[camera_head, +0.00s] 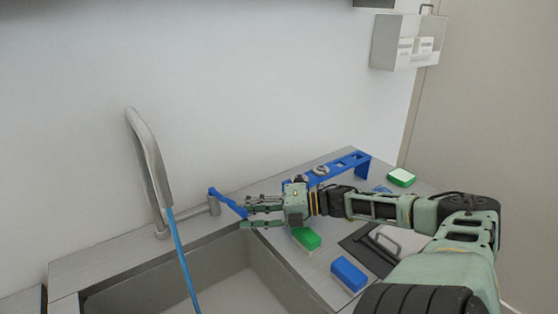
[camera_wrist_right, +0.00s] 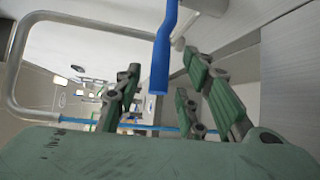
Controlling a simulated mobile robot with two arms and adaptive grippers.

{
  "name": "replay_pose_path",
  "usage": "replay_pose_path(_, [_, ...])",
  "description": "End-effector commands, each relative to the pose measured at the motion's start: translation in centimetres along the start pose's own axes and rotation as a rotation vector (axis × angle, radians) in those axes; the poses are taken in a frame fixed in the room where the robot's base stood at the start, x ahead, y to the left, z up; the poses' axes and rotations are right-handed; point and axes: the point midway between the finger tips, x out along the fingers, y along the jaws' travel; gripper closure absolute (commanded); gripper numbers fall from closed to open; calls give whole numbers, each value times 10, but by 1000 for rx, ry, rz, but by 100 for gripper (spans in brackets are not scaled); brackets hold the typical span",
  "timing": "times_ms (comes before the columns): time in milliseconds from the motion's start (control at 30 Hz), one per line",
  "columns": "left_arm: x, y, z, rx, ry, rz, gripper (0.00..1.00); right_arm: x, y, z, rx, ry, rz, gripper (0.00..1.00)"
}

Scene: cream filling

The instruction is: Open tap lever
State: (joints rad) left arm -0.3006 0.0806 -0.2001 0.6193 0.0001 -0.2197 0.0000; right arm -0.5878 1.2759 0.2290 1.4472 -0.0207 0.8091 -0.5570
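The blue tap lever (camera_head: 228,202) sticks out from a metal valve beside the tall grey tap (camera_head: 150,160), at the back edge of the sink. My right gripper (camera_head: 244,212) reaches it from the right, with its fingers spread near the lever's free end. In the right wrist view the lever (camera_wrist_right: 160,65) hangs between the open fingers (camera_wrist_right: 163,80), and I see no clear grip on it. A straight blue stream (camera_head: 184,260) runs from the spout into the sink. My left gripper is not in view.
The sink (camera_head: 185,275) lies below the tap. Right of it, a green sponge (camera_head: 306,239), a blue sponge (camera_head: 348,274) and a dark tray (camera_head: 360,243) lie on the counter. A blue rack (camera_head: 350,162) stands at the back wall.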

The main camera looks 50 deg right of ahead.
Motion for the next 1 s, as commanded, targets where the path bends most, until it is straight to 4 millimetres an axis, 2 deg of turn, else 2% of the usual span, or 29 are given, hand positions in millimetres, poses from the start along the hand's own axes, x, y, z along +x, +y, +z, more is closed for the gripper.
replay_pose_path(533, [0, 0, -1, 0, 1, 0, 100, -78, 0, 1, -1, -2, 1, 63])
replay_pose_path(700, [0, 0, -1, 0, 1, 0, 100, -88, 0, 0, -1, -1, 1, 63])
replay_pose_path(967, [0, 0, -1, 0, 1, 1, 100, -89, 0, 0, -1, 1, 1, 63])
replay_pose_path(1000, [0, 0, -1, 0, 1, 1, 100, -89, 0, 0, -1, 0, 1, 67])
